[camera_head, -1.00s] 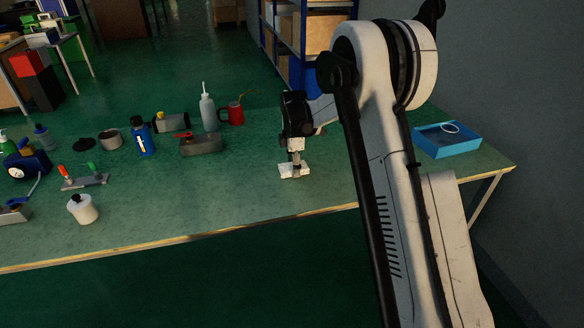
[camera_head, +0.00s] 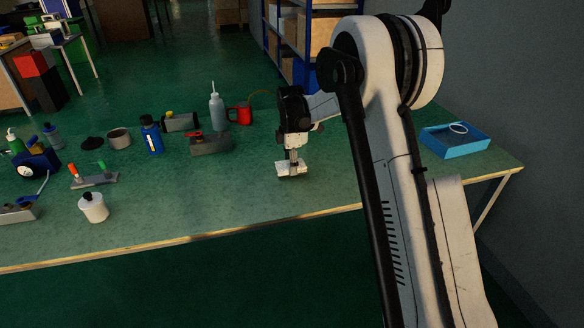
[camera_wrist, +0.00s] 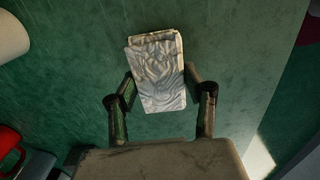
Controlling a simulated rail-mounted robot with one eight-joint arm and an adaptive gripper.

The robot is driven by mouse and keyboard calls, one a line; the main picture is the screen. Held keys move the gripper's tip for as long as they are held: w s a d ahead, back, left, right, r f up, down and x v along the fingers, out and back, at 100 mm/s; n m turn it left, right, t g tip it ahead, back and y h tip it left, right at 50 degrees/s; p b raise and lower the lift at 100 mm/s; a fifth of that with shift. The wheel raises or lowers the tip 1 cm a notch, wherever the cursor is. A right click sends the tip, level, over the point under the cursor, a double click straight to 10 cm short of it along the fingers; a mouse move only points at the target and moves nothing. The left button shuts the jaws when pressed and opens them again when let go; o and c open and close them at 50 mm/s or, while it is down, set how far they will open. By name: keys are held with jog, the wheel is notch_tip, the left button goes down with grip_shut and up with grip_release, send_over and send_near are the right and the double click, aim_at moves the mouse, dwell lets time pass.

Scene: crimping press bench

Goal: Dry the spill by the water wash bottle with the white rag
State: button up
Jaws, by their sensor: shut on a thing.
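My gripper (camera_head: 292,160) points down over the right part of the green bench. It is shut on the white rag (camera_head: 292,169), a folded, crumpled-looking pad that shows between the fingers in the wrist view (camera_wrist: 158,75). I cannot tell whether the rag touches the bench top. The water wash bottle (camera_head: 217,112), pale with a thin spout, stands upright to the left of and behind my gripper. I cannot make out the spill on the dark green surface in either view.
A red mug (camera_head: 243,113) and a grey metal box (camera_head: 211,144) stand beside the bottle. A blue bottle (camera_head: 151,137) and a white jar (camera_head: 93,208) are further left. A blue tray (camera_head: 456,148) sits at the right end. The bench front around the gripper is clear.

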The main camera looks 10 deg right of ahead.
jog(key=shift+s+d+r, duration=0.1)
jog(key=shift+d+r, duration=0.05)
jog(key=shift+r, duration=0.3)
jog(key=shift+s+d+r, duration=0.1)
jog(key=shift+r, duration=0.35)
jog(key=shift+w+r+p, duration=0.15)
jog(key=shift+r+p, duration=1.05)
jog(key=shift+r, duration=1.2)
jog(key=shift+s+f+m, duration=0.1)
jog(key=shift+s+m, duration=0.3)
jog(key=shift+m, duration=0.1)
jog(key=s+m, duration=0.4)
jog(key=m, duration=0.1)
jog(key=s+f+m, duration=0.1)
jog(key=s+m, duration=0.8)
jog(key=m, duration=0.1)
jog(key=shift+s+d+f+m, duration=0.15)
jog(key=shift+s+f+m, duration=0.1)
jog(key=shift+f+m, duration=0.15)
jog(key=shift+s+m, duration=0.7)
jog(key=shift+w, duration=0.1)
